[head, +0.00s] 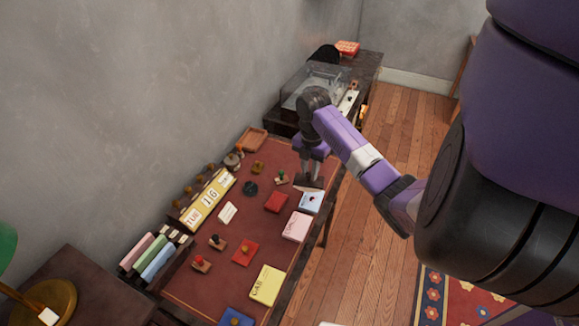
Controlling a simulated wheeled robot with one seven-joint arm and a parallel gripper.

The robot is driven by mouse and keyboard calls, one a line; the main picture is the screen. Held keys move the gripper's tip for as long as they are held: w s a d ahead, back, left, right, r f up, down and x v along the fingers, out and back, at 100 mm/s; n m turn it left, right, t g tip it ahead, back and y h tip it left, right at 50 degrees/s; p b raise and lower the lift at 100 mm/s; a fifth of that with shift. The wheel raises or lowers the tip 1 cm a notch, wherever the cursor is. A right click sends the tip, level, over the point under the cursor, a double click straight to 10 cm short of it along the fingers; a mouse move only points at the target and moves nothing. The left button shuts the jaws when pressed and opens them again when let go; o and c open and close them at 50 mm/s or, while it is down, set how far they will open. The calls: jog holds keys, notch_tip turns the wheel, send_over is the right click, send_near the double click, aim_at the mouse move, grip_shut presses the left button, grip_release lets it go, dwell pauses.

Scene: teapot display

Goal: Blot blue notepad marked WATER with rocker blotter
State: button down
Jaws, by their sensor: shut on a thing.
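A light blue notepad (312,198) with a dark mark lies near the right edge of the desk; its writing is too small to read. My gripper (311,165) reaches down just behind it and is shut on a dark object (309,182), which looks like the rocker blotter. The blotter's lower side sits just beyond the far edge of the blue notepad. I cannot tell whether it touches the pad or the desk. My fingers hide its upper part.
A pink pad (296,226) and a yellow pad (267,285) lie along the near side of the red desktop (193,291). Red pads (276,202) and small stamps (217,242) are to the left. A calendar (207,200) and a wooden tray (252,139) stand along the wall side.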

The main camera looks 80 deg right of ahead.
aim_at(313, 183)
jog(key=f+n, duration=0.1)
jog(key=s+d+n, duration=0.1)
jog(key=shift+s+d+f+n, duration=0.1)
jog(key=shift+s+f+n, duration=0.1)
jog(key=shift+f+n, duration=0.15)
jog(key=shift+s+d+f+n, duration=0.1)
jog(key=shift+d+n, duration=0.15)
jog(key=shift+n, duration=0.3)
jog(key=shift+d+f+n, duration=0.1)
jog(key=shift+d+n, duration=0.1)
jog(key=shift+n, duration=0.6)
jog(key=shift+f+b, duration=2.65)
jog(key=shift+f, duration=0.45)
jog(key=shift+f, duration=0.35)
jog(key=shift+w+a+g+h+p, duration=0.5)
jog(key=shift+w+g+p, duration=0.2)
jog(key=shift+g, duration=0.3)
jog(key=shift+d, duration=0.1)
